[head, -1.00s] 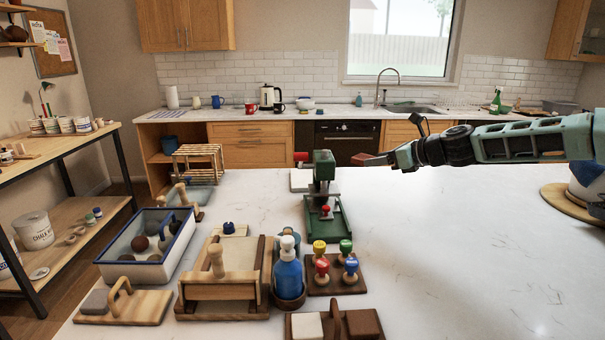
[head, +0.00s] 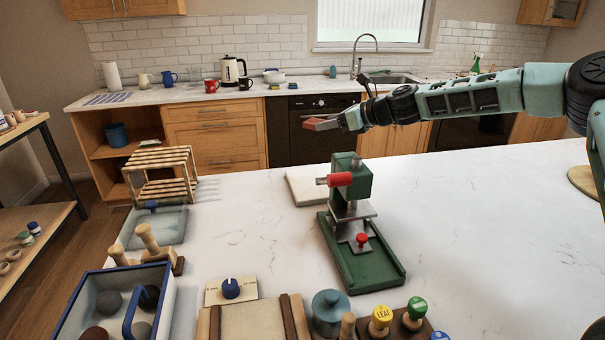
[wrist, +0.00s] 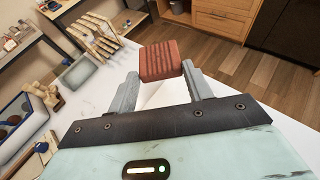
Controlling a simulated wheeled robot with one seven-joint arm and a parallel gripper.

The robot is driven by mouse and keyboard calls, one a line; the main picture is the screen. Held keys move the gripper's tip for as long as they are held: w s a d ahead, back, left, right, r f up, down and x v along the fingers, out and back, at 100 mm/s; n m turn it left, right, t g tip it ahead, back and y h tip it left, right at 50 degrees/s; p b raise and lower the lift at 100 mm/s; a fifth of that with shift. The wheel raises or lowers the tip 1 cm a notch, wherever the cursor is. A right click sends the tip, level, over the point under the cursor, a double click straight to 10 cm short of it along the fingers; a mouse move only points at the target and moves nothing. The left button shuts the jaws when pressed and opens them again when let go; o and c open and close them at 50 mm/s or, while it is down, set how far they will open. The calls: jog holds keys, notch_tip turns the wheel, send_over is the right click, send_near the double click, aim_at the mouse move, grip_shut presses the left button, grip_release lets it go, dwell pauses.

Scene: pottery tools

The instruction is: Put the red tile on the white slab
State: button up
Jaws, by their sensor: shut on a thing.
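The red tile (wrist: 161,61) is a ridged reddish-brown block held between the two fingers of my gripper (wrist: 164,88) in the wrist view. In the head view the tile (head: 321,124) is up in the air at the tip of my gripper (head: 345,121), above the far edge of the table. The white slab (head: 304,187) lies flat on the table near that far edge, below the tile and slightly left of it. The green press hides the slab's right part. In the wrist view a pale surface shows below the tile, partly covered by my gripper.
A green press (head: 352,215) with a red handle stands right beside the slab. A wooden slatted rack (head: 160,172) stands to the left, with a grey-blue tray (head: 158,228) in front of it. The table right of the press is clear.

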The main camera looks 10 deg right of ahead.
jog(key=f+p, duration=0.2)
jog(key=f, duration=0.7)
jog(key=f+p, duration=0.1)
jog(key=f, duration=0.8)
jog(key=shift+w+a+p, duration=0.1)
jog(key=shift+w+p, duration=0.1)
jog(key=shift+p, duration=0.15)
jog(key=shift+f, duration=0.1)
jog(key=o, duration=1)
jog(key=shift+c, duration=0.2)
jog(key=shift+o, duration=0.2)
jog(key=b+v, duration=0.3)
jog(key=v, duration=0.9)
